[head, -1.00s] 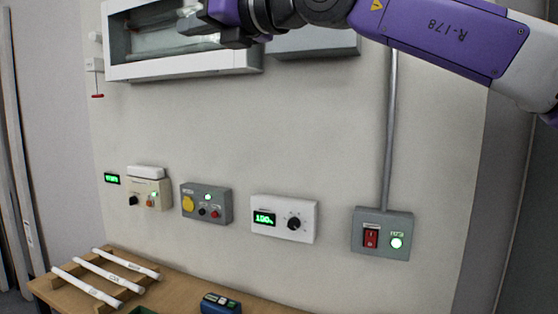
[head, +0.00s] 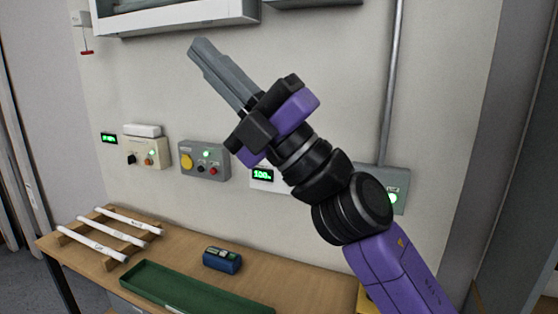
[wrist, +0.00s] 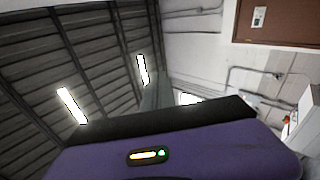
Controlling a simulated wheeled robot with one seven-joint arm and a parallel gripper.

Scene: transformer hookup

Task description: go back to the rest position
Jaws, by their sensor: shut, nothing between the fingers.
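My gripper (head: 205,52) is in the middle of the head view, pointing up and to the left. Its grey fingers lie together with nothing between them. It is raised in front of the wall, apart from the boxes and the bench. My purple and black arm comes in from the lower right and hides parts of the white dial box and the grey switch box. In the wrist view, the purple body of my gripper fills the bottom, with the ceiling beyond it.
Below is a wooden bench (head: 190,255) with a green tray (head: 185,290), a blue device (head: 222,259) and white tubes on a rack (head: 112,236). Control boxes (head: 204,160) line the wall. A white-framed cabinet (head: 175,18) hangs above. A conduit (head: 391,85) runs up the wall.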

